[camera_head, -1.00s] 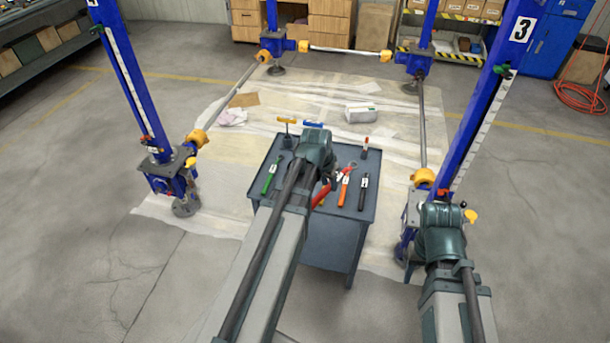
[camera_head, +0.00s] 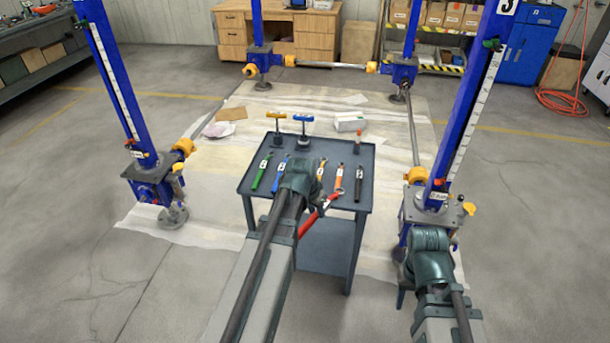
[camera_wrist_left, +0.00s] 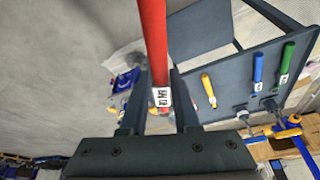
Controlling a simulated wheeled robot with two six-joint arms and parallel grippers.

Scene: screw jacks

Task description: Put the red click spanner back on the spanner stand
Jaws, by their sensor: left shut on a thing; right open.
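The red click spanner (camera_head: 308,222) is in my left gripper, over the front edge of the grey spanner stand (camera_head: 345,205). The left wrist view shows its red handle (camera_wrist_left: 153,45) and white label between the fingers of my left gripper (camera_wrist_left: 158,108), which is shut on it. Green (camera_head: 261,173), blue (camera_head: 280,172), yellow (camera_head: 321,172), orange (camera_head: 339,180) and black (camera_head: 359,184) spanners lie on the stand top. My left wrist hides the top between blue and yellow. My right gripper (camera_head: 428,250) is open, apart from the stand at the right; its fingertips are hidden.
A yellow T-handled tool (camera_head: 276,118) and a blue one (camera_head: 303,119) stand upright at the stand's back. Blue jack posts (camera_head: 112,85) (camera_head: 478,100) rise at both sides. Floor at the left is clear.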

